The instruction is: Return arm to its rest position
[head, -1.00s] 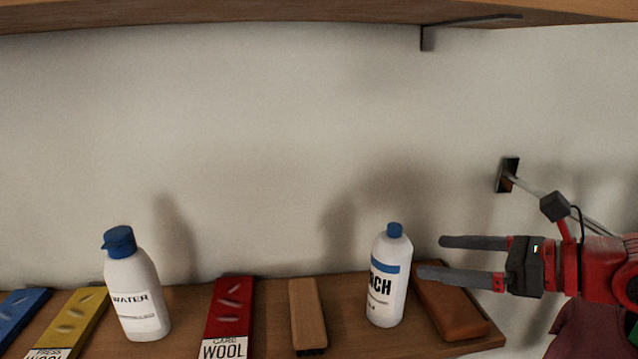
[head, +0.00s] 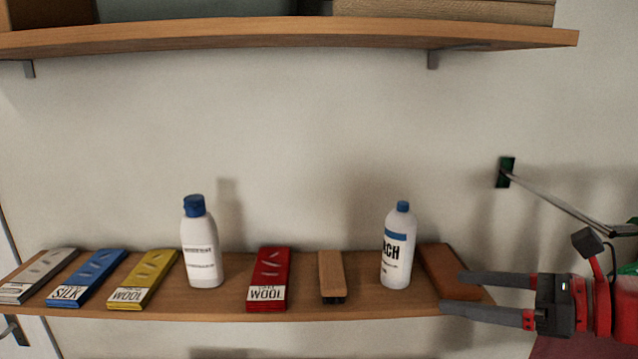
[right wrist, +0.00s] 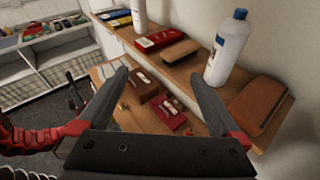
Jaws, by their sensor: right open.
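My right gripper (head: 452,294) comes in from the right in the head view. It is open and empty, with its fingers pointing left, in front of the right end of the lower shelf. In the right wrist view, my right gripper's fingers (right wrist: 160,85) are spread wide with nothing between them. A brown block (head: 447,270) lies on the shelf just behind the fingertips and also shows in the right wrist view (right wrist: 258,103). My left gripper is not in view.
The lower shelf (head: 365,302) holds a white bottle (head: 398,248), a second bottle (head: 202,250), a wooden brush (head: 331,274), and red (head: 269,275), yellow (head: 143,278) and blue (head: 88,277) packs. An upper shelf (head: 290,36) hangs above. A metal rod (head: 560,203) sticks out at right.

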